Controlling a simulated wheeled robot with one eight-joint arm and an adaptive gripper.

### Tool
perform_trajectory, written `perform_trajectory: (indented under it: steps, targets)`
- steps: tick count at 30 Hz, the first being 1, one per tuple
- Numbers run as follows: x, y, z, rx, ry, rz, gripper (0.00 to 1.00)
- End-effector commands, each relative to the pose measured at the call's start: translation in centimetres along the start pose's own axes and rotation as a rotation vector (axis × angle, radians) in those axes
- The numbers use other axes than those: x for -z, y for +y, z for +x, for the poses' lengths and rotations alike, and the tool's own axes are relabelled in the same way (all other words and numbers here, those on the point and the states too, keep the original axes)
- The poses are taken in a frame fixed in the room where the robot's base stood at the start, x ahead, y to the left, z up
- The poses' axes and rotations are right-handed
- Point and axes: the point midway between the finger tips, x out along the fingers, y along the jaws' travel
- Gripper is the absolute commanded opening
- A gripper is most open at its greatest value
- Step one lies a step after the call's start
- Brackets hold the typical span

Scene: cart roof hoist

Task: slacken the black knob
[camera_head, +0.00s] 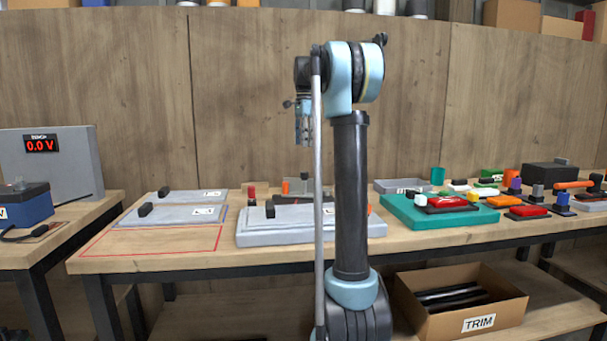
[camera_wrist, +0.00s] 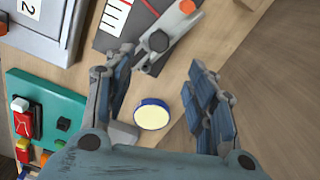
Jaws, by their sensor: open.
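In the wrist view a round black knob (camera_wrist: 158,41) sits on a grey bar-like fixture (camera_wrist: 150,62), which has an orange end piece (camera_wrist: 187,6). My gripper (camera_wrist: 163,66) is open. Its two blue-grey fingers are spread to either side below the knob in the picture, and nothing is between them at their tips. I cannot tell the exact height gap to the knob. In the head view my gripper (camera_head: 303,128) hangs fingers-down above the table's back part. There my arm partly hides the fixture, and the knob cannot be picked out clearly.
A scale card with red marks (camera_wrist: 115,15) lies beside the fixture. A cream disc with a blue rim (camera_wrist: 152,116) lies on the table. A grey panel unit (camera_head: 275,235), a teal board (camera_head: 440,220) and a grey tray (camera_head: 400,185) stand nearby. A red-outlined area (camera_head: 150,240) is clear.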

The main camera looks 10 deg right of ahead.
Motion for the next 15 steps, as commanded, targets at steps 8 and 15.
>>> perform_trajectory:
  steps: [8,15]
  targets:
    - [0.0,0.1,4.9,0.000,0.000,0.000,0.51]
    - [0.0,0.0,9.1,0.000,0.000,-0.001,0.51]
